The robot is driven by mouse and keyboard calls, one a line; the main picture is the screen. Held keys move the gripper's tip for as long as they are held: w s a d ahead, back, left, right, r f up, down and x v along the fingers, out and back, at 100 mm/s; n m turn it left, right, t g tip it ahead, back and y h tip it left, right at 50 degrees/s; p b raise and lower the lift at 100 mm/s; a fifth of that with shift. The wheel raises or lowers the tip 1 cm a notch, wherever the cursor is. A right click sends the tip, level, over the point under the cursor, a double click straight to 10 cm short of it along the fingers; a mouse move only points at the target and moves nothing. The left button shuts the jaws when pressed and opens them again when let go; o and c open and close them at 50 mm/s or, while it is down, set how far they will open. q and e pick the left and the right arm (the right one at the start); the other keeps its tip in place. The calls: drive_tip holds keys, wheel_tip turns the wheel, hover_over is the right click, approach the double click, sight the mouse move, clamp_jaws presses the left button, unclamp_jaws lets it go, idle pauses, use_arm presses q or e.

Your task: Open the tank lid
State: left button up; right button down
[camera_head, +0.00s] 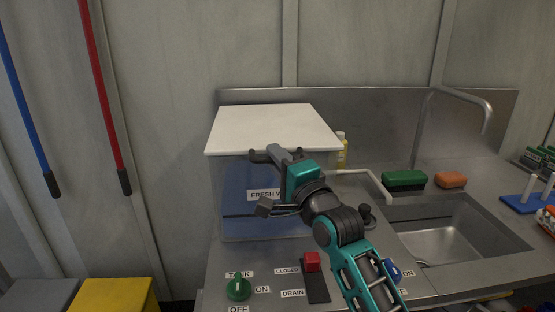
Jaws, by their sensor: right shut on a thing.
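The tank (233,200) is a clear box with blue contents, standing on the steel counter left of the sink. Its label, "FRESH W...", is partly covered by my right gripper. The white lid (270,125) lies flat on top of the tank and looks closed. My right gripper (270,155) reaches up from the lower right and is shut at the lid's front edge, on what looks like a dark lid handle (256,155). The fingers hide most of this grip. My left gripper is not in view.
A green tank knob (238,288) and a red drain lever (312,262) are on the counter front. A white spout (372,183), yellow bottle (342,152), green sponge (404,180), orange sponge (451,179) and sink (440,240) are to the right. Space above the lid is clear.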

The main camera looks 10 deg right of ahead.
drive_tip(key=shift+r, duration=0.35)
drive_tip(key=w+r, duration=0.4)
drive_tip(key=r, duration=0.7)
drive_tip(key=w+r+p, duration=0.1)
drive_tip(key=w+r, duration=0.2)
drive_tip(key=r, duration=0.8)
drive_tip(key=shift+w+r, duration=0.15)
drive_tip(key=shift+w, duration=0.25)
drive_tip(key=c, duration=1.1)
unclamp_jaws()
